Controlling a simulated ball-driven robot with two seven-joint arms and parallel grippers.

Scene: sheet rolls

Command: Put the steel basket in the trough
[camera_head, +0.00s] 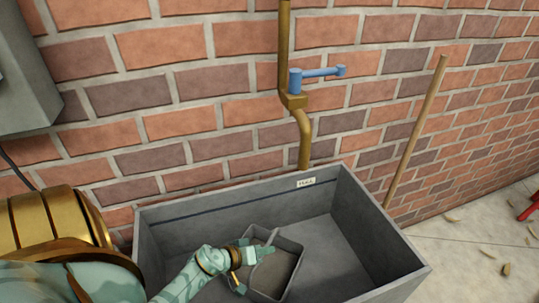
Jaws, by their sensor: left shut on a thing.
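The trough (400,262) is a large grey open box against the brick wall, with a small label on its back inner wall. The steel basket (287,262) is a small grey open container. It shows inside the trough's walls, left of the middle. My left gripper (249,267) reaches in over the trough from the left and is shut on the left side of the basket. I cannot tell whether the basket touches the trough floor. My right gripper is out of view.
A brass pipe (304,135) with a blue lever tap (318,73) comes down the wall above the trough. A wooden pole (417,130) leans on the wall to the right. A grey box (25,75) hangs at upper left. Leaves lie on the pale floor (470,250).

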